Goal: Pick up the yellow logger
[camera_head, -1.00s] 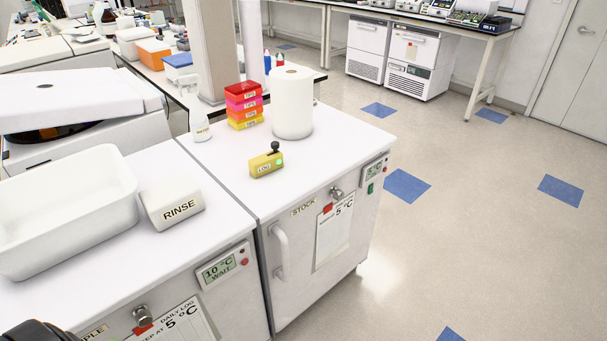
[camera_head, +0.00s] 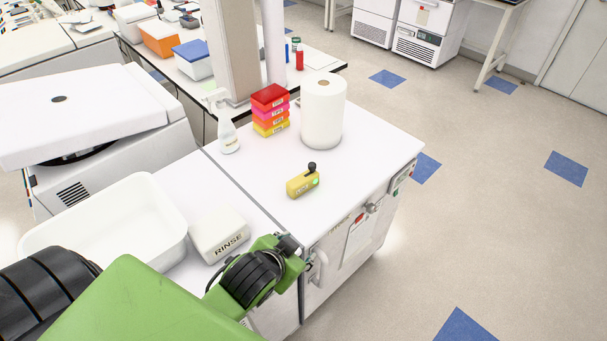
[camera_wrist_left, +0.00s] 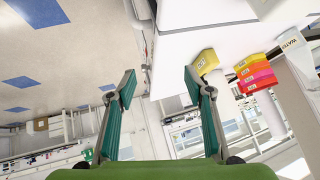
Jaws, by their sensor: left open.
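In the left wrist view the logger (camera_wrist_left: 205,62) appears beyond the right finger, near the counter, in a picture turned almost upside down. My left gripper (camera_wrist_left: 160,82) is open and empty, with its two teal-padded fingers spread. In the head view my green and black left arm reaches in front of the RINSE box; the fingers are not visible there. The logger is apart from my arm. My right gripper is not in view.
Behind the logger stand a stack of coloured boxes (camera_head: 270,110), a white paper roll (camera_head: 322,110) and a spray bottle (camera_head: 225,125). A white tub (camera_head: 110,225) and the RINSE box (camera_head: 220,236) lie left. The counter around the logger is clear.

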